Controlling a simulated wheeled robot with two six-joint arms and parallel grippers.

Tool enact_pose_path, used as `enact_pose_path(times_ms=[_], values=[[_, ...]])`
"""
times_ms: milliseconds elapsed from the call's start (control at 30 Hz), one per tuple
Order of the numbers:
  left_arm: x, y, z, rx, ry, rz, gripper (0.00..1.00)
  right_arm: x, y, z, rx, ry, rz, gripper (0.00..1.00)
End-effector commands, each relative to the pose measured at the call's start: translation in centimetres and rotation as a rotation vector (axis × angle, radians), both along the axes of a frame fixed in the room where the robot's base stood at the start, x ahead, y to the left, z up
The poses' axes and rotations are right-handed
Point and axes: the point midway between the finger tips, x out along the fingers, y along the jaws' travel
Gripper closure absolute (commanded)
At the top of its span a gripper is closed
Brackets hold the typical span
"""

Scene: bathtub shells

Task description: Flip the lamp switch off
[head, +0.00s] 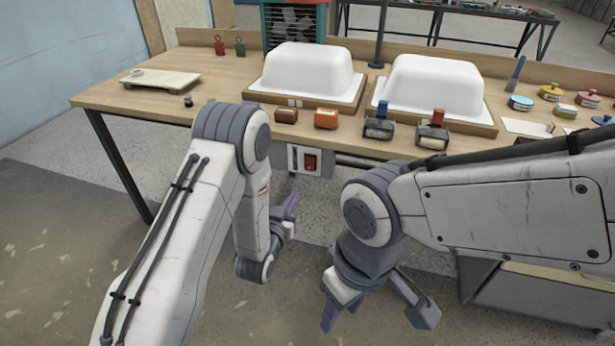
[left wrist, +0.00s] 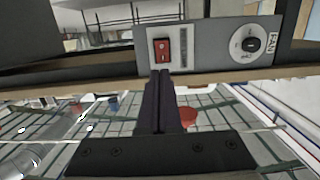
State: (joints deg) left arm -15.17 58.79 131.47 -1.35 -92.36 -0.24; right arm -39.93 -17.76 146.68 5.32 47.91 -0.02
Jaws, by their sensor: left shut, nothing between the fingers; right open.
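A red rocker switch (head: 310,162) sits on a grey panel (head: 325,168) under the table's front edge. In the left wrist view the switch (left wrist: 162,50) is at the upper middle; its lamp label and its position cannot be read. My left gripper (head: 291,206) is shut and empty, in front of and below the panel. In the left wrist view its dark fingers (left wrist: 160,74) are together, with their tips at the switch's lower edge in the picture; I cannot tell whether they touch. My right gripper (head: 376,316) is open and empty, low in front of the table.
A dial marked FAN (left wrist: 251,43) is on the same panel. Two white tub shells (head: 305,70) stand on wooden bases on the table (head: 222,85). Brown and orange blocks and rollers line the table's front edge. The floor at the left is clear.

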Motion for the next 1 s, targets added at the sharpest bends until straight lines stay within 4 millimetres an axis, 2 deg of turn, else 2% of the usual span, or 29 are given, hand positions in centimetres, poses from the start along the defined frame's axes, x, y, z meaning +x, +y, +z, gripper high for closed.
enact_pose_path(times_ms=[233, 367, 467, 800, 1000], values=[[0.1, 0.0, 0.0, 0.000, 0.000, 0.000, 1.00, 0.0, 0.0, 0.0, 0.000, 0.000, 0.000, 0.50], [1.0, -0.3, -0.1, 0.000, -0.001, 0.000, 1.00, 0.0, 0.0, 0.0, 0.000, 0.000, 0.000, 0.50], [2.5, -0.8, -0.3, -0.001, -0.002, 0.000, 1.00, 0.0, 0.0, 0.0, 0.000, 0.000, 0.000, 0.50], [9.4, -2.8, -1.3, -0.001, -0.002, 0.000, 1.00, 0.0, 0.0, -0.4, 0.000, 0.000, 0.000, 0.50], [12.1, -3.6, -1.8, 0.000, 0.000, 0.000, 1.00, 0.0, 0.0, -0.6, 0.000, 0.000, 0.000, 0.50]])
